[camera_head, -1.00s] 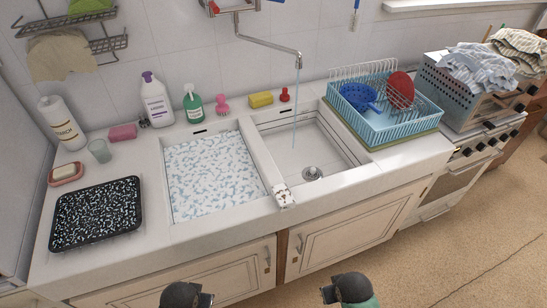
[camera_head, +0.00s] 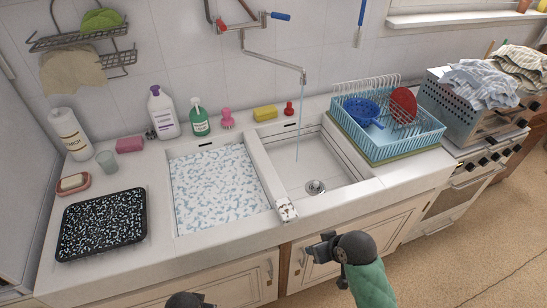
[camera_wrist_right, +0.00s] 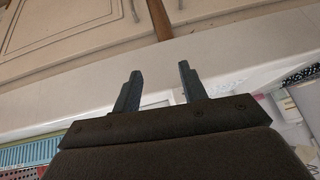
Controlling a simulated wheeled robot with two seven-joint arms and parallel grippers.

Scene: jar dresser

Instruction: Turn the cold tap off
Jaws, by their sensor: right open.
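The wall tap has a blue lever (camera_head: 281,16) on the right and a red handle (camera_head: 222,26) on the left. Its grey spout (camera_head: 272,59) reaches over the right basin. A thin water stream (camera_head: 298,125) runs from the spout tip down to the basin. My right gripper (camera_head: 318,247) is in front of the counter's front edge, well below and apart from the blue lever. In the right wrist view its two fingers (camera_wrist_right: 158,90) stand apart with nothing between them. My left gripper (camera_head: 190,300) shows only partly at the bottom edge; its fingers are unclear.
The left basin (camera_head: 215,185) holds foamy water. A blue dish rack (camera_head: 395,140) with a red plate and blue colander stands to the right. A yellow sponge (camera_head: 265,112), red stopper (camera_head: 289,108) and bottles line the back ledge. A black tray (camera_head: 102,222) lies left.

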